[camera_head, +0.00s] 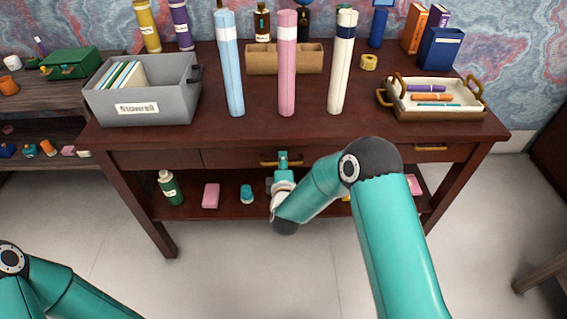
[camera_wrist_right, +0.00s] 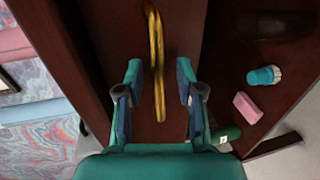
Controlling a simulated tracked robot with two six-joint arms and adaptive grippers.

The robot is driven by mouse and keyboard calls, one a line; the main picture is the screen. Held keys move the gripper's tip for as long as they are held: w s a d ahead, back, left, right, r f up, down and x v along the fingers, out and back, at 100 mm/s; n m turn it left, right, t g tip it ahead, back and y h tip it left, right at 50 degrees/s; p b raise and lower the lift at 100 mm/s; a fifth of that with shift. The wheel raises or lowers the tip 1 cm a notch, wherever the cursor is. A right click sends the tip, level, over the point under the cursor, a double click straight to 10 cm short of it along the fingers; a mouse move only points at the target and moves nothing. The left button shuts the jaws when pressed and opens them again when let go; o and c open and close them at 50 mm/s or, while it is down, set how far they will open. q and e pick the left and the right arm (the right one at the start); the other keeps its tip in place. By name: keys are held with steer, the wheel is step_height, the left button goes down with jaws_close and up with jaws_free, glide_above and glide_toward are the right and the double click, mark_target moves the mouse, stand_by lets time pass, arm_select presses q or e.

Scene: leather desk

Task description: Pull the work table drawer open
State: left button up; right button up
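The dark wooden work table (camera_head: 300,135) has a drawer front (camera_head: 228,158) under its top with a brass bar handle (camera_head: 268,163). The drawer looks closed, its front flush with the table. My right gripper (camera_head: 283,160) is at this handle, partly covering it. In the right wrist view the handle (camera_wrist_right: 157,55) runs lengthwise between the two spread fingers of my right gripper (camera_wrist_right: 159,75), with visible gaps on both sides. The gripper is open. My left arm shows at the lower left of the head view; its gripper is out of frame.
On the table stand a grey bin (camera_head: 150,105), blue, pink (camera_head: 287,70) and white tubes, and a tray (camera_head: 435,108). The lower shelf holds a green bottle (camera_head: 169,188) and a pink block (camera_head: 211,195). Another brass handle (camera_head: 430,147) is farther right. The floor in front is clear.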

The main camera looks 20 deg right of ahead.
steer(key=shift+w, duration=0.1)
jaws_close()
steer(key=shift+a+f, duration=0.1)
steer(key=shift+f, duration=0.05)
stand_by(0.3)
